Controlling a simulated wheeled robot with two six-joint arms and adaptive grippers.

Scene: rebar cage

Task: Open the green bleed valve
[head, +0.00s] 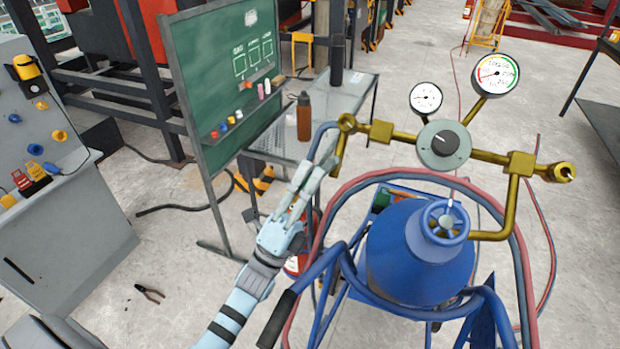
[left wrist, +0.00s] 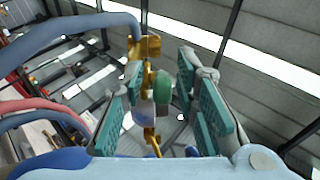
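The green bleed valve knob (left wrist: 163,87) shows in the left wrist view, beside brass fittings (left wrist: 151,48). My left gripper (left wrist: 160,76) is open, with its teal-padded fingers on either side of the knob. Whether a pad touches the knob cannot be told. In the head view my left gripper (head: 322,172) points up at the left brass end (head: 347,124) of the manifold; I cannot make out the green knob there. The manifold has a round grey regulator (head: 443,145) with a dark knob. My right gripper is out of view.
A blue gas cylinder (head: 415,262) with a blue handwheel (head: 447,222) stands in a blue cart. Red and blue hoses (head: 520,245) loop around it. Two gauges (head: 495,74) rise above the manifold. A chalkboard (head: 200,75) and a table with a brown bottle (head: 304,117) stand behind.

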